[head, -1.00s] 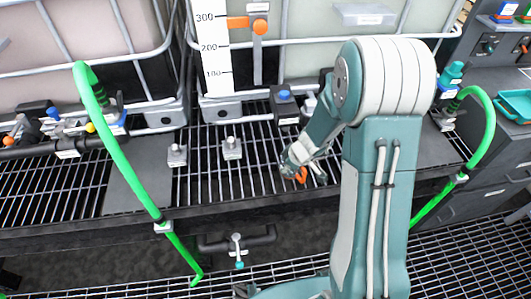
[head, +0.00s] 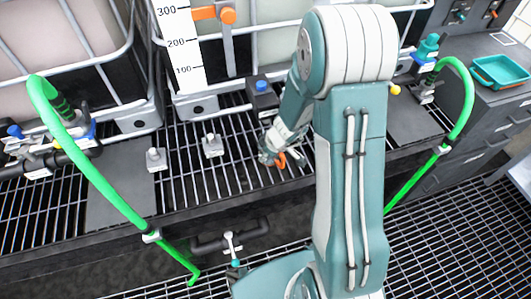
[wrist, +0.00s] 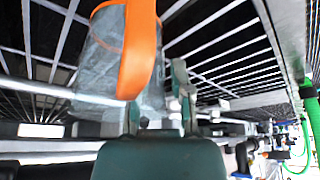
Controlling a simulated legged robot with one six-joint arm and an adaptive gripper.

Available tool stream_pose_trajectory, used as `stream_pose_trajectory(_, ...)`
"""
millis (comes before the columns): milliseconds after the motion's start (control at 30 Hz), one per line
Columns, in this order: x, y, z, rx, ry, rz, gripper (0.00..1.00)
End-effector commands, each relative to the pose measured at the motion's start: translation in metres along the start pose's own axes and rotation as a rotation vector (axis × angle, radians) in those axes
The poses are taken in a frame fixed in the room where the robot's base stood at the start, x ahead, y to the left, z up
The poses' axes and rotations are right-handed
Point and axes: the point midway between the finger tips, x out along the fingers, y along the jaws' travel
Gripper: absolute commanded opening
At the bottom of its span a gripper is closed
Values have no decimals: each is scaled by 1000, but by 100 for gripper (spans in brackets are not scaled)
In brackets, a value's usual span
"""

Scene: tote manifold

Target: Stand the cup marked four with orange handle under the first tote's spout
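The clear cup (wrist: 112,65) with an orange handle (wrist: 138,45) and orange rim fills the upper left of the wrist view. My gripper (wrist: 155,100) is against it and appears shut on it; part of the contact is hidden. No number is readable on the cup. In the head view my gripper (head: 272,150) hangs over the grated shelf, with the orange handle (head: 281,160) showing beside it. A tote (head: 258,10) with a white level scale stands behind, with a blue-topped valve block (head: 262,92) at its front. Which tote is first cannot be told.
Another tote (head: 45,50) with a blue-handled valve (head: 15,131) stands at left. A green hose (head: 95,180) arches at the left, another (head: 468,95) at the right. Small posts (head: 212,145) rise from the grated shelf (head: 190,185). A teal tray (head: 500,72) lies on the right cabinet.

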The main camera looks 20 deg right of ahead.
Motion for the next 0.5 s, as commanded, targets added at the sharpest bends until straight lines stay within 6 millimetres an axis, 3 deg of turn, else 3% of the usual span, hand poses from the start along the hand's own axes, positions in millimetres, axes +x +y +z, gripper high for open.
stream_pose_trajectory(367,-1,0,0,-1,1,0,43)
stream_pose_trajectory(500,-14,2,0,0,5,1,43)
